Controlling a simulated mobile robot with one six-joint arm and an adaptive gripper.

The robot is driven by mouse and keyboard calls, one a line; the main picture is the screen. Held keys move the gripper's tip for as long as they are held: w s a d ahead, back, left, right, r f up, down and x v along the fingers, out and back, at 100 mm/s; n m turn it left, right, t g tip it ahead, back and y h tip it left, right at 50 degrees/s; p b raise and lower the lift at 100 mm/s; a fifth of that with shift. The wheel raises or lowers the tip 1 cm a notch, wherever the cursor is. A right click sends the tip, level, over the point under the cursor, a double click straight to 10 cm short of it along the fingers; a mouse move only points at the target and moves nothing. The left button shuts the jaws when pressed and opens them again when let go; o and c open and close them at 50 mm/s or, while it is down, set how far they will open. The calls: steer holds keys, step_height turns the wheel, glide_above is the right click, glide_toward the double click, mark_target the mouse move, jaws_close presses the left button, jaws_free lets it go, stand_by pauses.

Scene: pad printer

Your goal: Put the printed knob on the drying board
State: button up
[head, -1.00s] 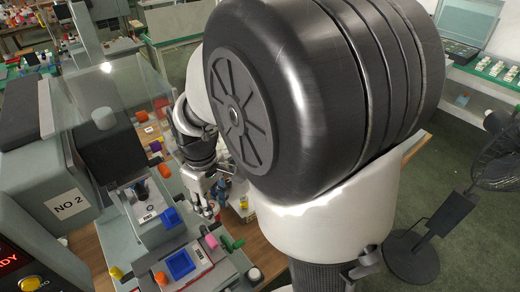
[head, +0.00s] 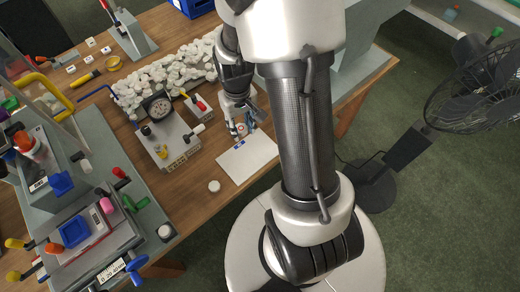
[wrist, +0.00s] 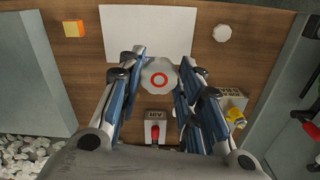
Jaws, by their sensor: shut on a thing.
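The printed knob (wrist: 159,76) is white with a red ring on its top face. In the wrist view my gripper (wrist: 159,84) is shut on it, a blue-padded finger at each side. The drying board looks to be the plain white sheet (wrist: 148,30) on the wooden table, also in the head view (head: 248,158). My gripper (head: 241,130) is near the sheet's far edge in the head view. In the wrist view the knob overlaps the sheet's near edge. I cannot tell its height above the table.
A plain white knob (head: 214,186) lies beside the sheet. A grey control box (head: 172,138) with a gauge and a red-handled air valve (wrist: 155,130) stand near the gripper. An orange-and-yellow block (wrist: 74,30) lies on the sheet's other side.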

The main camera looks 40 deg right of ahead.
mark_target(245, 162)
step_height(245, 162, down, 20)
steer(key=b, duration=0.6)
steer(key=shift+a+r, duration=0.1)
steer(key=shift+r, duration=0.1)
steer(key=o, duration=0.3)
steer(key=shift+f, duration=0.25)
steer(key=o, duration=0.5)
steer(key=shift+r, duration=0.1)
